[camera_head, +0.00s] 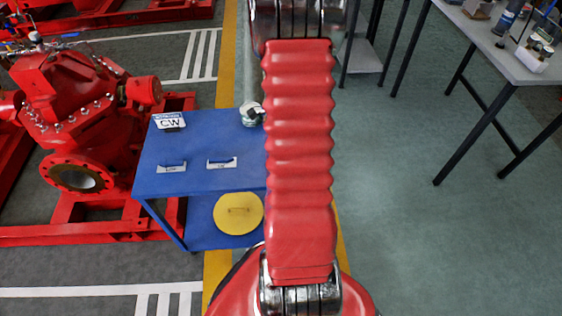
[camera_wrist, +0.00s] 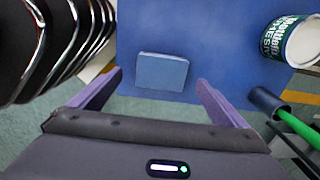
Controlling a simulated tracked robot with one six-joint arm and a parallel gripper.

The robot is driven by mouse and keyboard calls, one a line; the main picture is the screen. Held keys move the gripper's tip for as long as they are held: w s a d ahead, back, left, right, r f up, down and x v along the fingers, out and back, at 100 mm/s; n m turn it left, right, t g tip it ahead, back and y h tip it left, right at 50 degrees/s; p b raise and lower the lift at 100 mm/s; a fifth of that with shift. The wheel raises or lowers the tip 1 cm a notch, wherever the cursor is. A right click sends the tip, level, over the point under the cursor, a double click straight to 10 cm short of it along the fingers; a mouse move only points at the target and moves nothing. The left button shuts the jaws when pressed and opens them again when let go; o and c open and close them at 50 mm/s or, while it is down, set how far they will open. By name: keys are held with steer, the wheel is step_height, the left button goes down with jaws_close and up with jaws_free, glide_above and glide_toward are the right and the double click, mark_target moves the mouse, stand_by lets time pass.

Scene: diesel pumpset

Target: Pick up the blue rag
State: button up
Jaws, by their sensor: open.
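In the wrist view a small blue-grey square, which looks like the folded blue rag (camera_wrist: 162,71), lies flat on a blue surface (camera_wrist: 215,35) near its front edge. My gripper (camera_wrist: 160,78) is open, with one purple finger on each side of the rag in the picture. No finger is seen touching it, and the gap in height cannot be told. The head view does not show the rag or my gripper; my red arm crosses the middle and hides part of the blue cart (camera_head: 195,150).
In the wrist view a labelled can (camera_wrist: 290,42) stands at the right, with a green-handled tool (camera_wrist: 298,128) below it. In the head view a red pump (camera_head: 75,110) stands left, a yellow disc (camera_head: 238,213) lies on the cart's lower shelf, and a grey table (camera_head: 500,50) is at upper right.

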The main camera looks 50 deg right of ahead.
steer(key=shift+f, duration=0.1)
steer(key=shift+d+f, duration=0.2)
steer(key=shift+f, duration=2.3)
steer(key=shift+c, duration=0.5)
steer(key=c, duration=1.1)
steer(key=shift+c, duration=0.2)
step_height(320, 180, up, 10)
